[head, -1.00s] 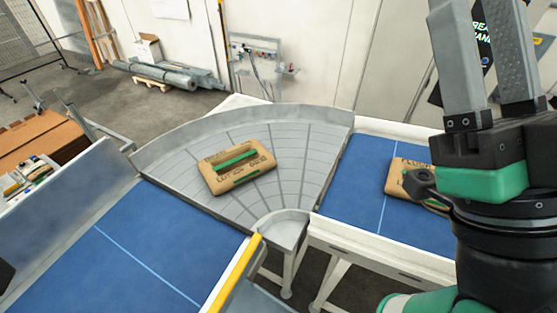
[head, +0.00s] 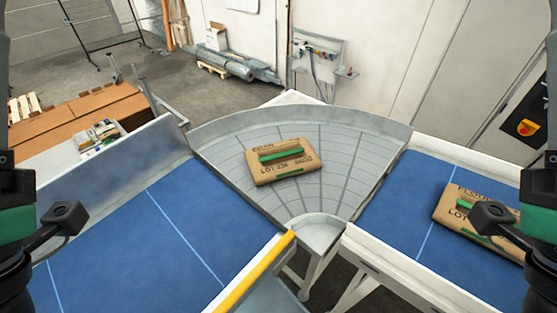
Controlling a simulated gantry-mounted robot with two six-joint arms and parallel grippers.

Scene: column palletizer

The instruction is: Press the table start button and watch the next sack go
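A tan sack (head: 275,175) with a green stripe and printed lettering lies flat on the grey fan-shaped curve table (head: 340,195) in the head view. A second tan sack (head: 450,205) lies on the blue belt at right, partly covered by my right arm's bracket. My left gripper (head: 12,165) is at the left picture edge, mostly cut off, beside the left belt. My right gripper (head: 549,165) is at the right edge, also mostly cut off, above the right belt. Neither shows its fingertips clearly.
Blue belts run at left (head: 150,240) and right (head: 405,205) of the curve. A yellow rail (head: 255,270) slants at front centre. A wall panel (head: 318,55) with small fittings stands behind. Cardboard stacks (head: 75,135) are at back left. The left belt is clear.

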